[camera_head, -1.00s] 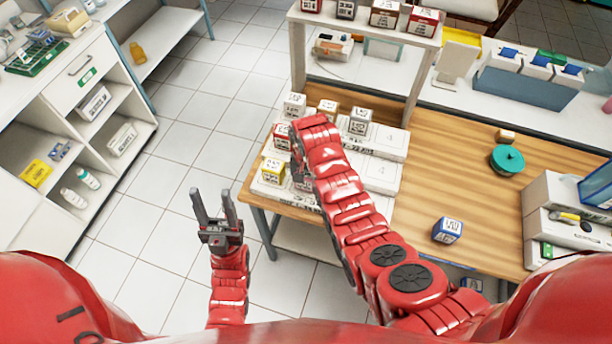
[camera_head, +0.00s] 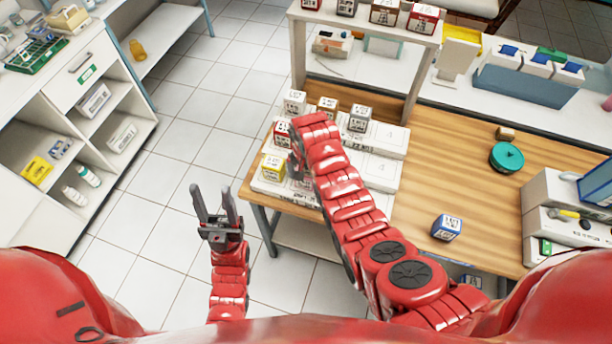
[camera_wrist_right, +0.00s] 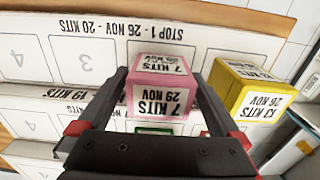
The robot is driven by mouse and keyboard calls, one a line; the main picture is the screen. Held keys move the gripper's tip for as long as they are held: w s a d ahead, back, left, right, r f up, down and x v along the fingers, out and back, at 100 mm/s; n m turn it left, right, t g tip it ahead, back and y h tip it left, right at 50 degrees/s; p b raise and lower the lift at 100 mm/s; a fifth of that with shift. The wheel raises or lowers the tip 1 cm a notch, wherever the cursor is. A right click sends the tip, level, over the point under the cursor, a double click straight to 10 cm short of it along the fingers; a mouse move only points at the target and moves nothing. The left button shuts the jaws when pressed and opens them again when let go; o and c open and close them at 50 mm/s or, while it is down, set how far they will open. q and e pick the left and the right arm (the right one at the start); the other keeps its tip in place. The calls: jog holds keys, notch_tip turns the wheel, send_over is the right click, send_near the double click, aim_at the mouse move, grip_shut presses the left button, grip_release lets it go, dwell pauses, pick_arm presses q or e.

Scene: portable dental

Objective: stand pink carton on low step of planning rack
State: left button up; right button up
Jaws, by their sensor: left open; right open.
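The pink carton (camera_wrist_right: 161,87), labelled 7 KITS 29 NOV, is upright on the low step of the planning rack (camera_wrist_right: 205,38), in the right wrist view. A yellow carton (camera_wrist_right: 244,88) is beside it, also in the head view (camera_head: 272,167). My right gripper (camera_wrist_right: 161,76) is open, with one finger on each side of the pink carton. Contact between fingers and carton is unclear. In the head view my right arm hides most of that carton. My left gripper (camera_head: 216,207) is open and empty over the floor, left of the table.
Several other cartons, one white (camera_head: 294,102), stand on the rack's upper steps behind. A blue-and-white carton (camera_head: 447,228) and a green round object (camera_head: 506,158) are on the wooden table (camera_head: 470,180). A raised shelf (camera_head: 365,22) stands behind the rack.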

aim_at(306, 171)
notch_tip(306, 171, up, 5)
jog(key=shift+f+b, duration=0.2)
jog(key=shift+b, duration=0.9)
notch_tip(306, 171, up, 7)
jog(key=p, duration=0.6)
